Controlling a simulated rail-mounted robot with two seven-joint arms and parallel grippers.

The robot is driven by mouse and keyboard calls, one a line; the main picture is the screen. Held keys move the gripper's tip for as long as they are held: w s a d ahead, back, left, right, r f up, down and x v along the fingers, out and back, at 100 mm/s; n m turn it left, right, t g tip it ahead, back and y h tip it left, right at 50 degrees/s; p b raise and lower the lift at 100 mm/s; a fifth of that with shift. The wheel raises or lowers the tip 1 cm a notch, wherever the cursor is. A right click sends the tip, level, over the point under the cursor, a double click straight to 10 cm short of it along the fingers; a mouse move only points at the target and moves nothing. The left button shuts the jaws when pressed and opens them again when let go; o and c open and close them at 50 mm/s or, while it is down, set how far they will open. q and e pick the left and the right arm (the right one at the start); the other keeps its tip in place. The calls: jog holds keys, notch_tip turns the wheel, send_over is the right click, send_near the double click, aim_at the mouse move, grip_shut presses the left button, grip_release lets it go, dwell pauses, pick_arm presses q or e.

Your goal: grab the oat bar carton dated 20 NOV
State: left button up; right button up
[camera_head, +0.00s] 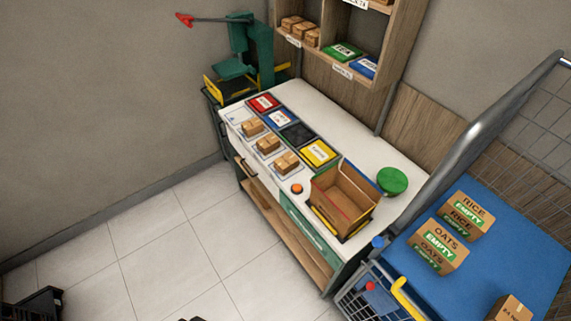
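Small brown cartons stand on the white counter: one at the back (252,127), one in the middle (268,144) and one at the front (286,162). Their labels are too small to read, so I cannot tell which is an oat bar carton dated 20 NOV. Another brown carton (511,309) sits at the bottom right on a blue surface (400,268), cut off by the frame edge; its dark print is not clearly legible. More small cartons (305,34) sit in the wall shelf. Neither of my grippers is in view.
Cartons marked OATS EMPTY (439,246) and RICE EMPTY (466,215) stand on the blue surface. An open cardboard box (343,198), an orange button (297,188) and a green disc (392,181) are on the counter. A green machine (250,55) stands behind.

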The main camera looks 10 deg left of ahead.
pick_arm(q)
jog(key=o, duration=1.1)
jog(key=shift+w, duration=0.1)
